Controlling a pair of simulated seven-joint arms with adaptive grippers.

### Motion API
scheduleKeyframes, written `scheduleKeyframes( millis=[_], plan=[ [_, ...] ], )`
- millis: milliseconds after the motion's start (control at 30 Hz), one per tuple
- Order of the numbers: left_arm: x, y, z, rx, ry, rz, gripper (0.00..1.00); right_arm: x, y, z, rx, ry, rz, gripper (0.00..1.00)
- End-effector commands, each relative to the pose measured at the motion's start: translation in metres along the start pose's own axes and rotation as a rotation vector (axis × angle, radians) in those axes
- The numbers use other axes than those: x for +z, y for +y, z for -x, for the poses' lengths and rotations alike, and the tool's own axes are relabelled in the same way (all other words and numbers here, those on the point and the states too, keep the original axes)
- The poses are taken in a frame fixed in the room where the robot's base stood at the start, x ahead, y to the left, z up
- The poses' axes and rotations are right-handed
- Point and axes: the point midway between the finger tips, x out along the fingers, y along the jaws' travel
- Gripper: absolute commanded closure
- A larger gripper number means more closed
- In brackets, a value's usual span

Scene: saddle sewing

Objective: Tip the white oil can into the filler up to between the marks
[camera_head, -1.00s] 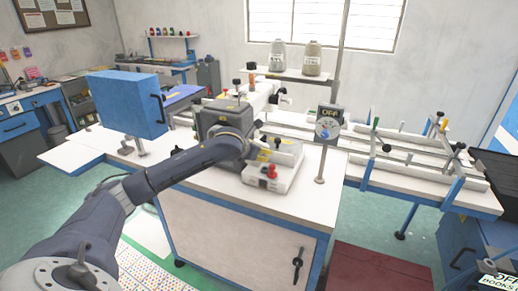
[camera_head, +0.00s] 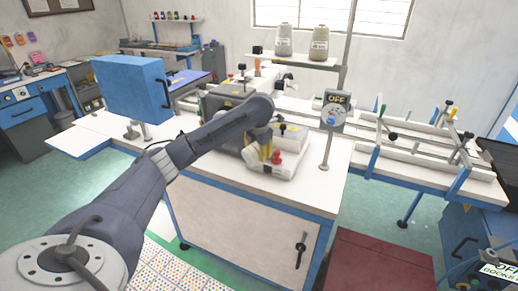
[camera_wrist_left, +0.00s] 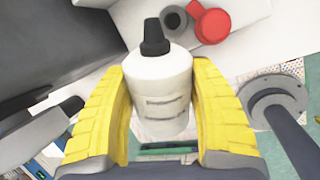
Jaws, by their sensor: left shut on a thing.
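The white oil can (camera_wrist_left: 160,95) is a white bottle with a black spout cap (camera_wrist_left: 154,38) and grey marking lines. It stands between the yellow finger pads of my left gripper (camera_wrist_left: 160,115), which is shut on it. In the head view my left gripper (camera_head: 265,153) points down over the front of the sewing machine's white base (camera_head: 288,160); the can cannot be made out there. A dark round filler opening (camera_wrist_left: 176,20) and a red cap (camera_wrist_left: 210,23) are just beyond the spout in the wrist view. The red cap also shows in the head view (camera_head: 277,156). My right gripper is out of view.
A post with an OFF sign (camera_head: 335,110) stands right of the machine. Two thread cones (camera_head: 320,43) sit on a shelf behind. A blue box (camera_head: 132,87) stands at the left. The white tabletop (camera_head: 318,190) is clear at the front right.

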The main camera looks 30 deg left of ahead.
Motion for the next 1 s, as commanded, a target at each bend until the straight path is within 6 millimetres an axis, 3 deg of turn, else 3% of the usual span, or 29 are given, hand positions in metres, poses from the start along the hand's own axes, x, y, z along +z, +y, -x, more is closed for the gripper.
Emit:
scheduleKeyframes(
  millis=[500, 1000],
  plan=[
    [0.003, 0.003, 0.009, 0.002, 0.362, -0.114, 0.83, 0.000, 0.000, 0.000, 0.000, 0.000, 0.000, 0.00],
    [0.004, 0.003, 0.012, 0.001, 0.481, -0.151, 0.83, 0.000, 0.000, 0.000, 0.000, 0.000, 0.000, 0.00]
  ],
)
